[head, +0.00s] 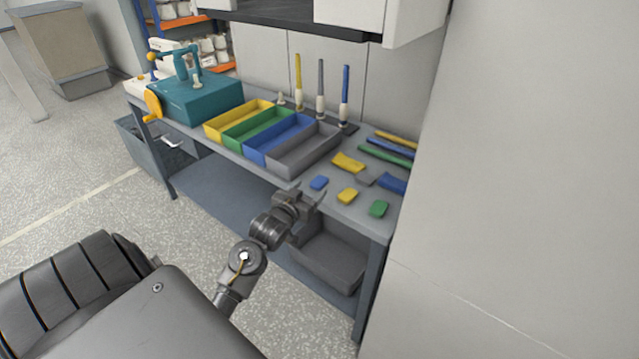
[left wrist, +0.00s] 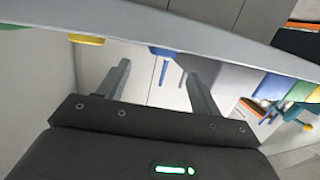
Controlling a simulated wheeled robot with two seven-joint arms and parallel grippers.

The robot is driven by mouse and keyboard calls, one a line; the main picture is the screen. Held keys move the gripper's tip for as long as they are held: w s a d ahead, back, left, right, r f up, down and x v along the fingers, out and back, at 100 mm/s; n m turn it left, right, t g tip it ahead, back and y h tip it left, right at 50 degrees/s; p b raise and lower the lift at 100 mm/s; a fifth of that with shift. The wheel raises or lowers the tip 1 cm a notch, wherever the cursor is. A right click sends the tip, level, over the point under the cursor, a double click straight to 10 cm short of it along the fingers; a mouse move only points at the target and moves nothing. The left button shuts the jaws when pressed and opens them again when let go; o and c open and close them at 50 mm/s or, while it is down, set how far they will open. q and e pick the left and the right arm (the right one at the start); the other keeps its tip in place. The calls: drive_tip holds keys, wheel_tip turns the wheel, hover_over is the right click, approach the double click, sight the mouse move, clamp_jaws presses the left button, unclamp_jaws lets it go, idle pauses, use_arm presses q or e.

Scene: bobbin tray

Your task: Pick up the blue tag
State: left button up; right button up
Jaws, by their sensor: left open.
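The blue tag (head: 319,183) lies flat on the grey workbench (head: 228,146), close to its front edge. My left gripper (head: 312,197) is open and empty at that edge, just in front of the blue tag and apart from it or barely short of it; the exact gap is hard to tell. The left wrist view is upside down; there the blue tag (left wrist: 176,51) shows edge-on beyond and between the two open fingers (left wrist: 158,75). My right gripper is not in view.
A yellow tag (head: 348,195) and a green tag (head: 379,208) lie to the right of the blue one. Behind are a yellow piece (head: 347,162), a blue piece (head: 392,183) and coloured rods. A grey tray (head: 305,155) stands at left. A grey bin (head: 335,258) sits below the bench.

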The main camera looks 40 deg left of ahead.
sight(316, 184)
use_arm(q)
drive_tip(key=shift+f+x, duration=0.2)
drive_tip(key=shift+x, duration=1.1)
drive_tip(key=shift+f+x, duration=0.25)
drive_tip(key=shift+x, duration=1.05)
drive_tip(key=shift+s, duration=0.1)
drive_tip(key=shift+c, duration=0.5)
drive_tip(key=c, duration=1)
drive_tip(key=shift+r, duration=0.15)
drive_tip(key=shift+c, duration=0.2)
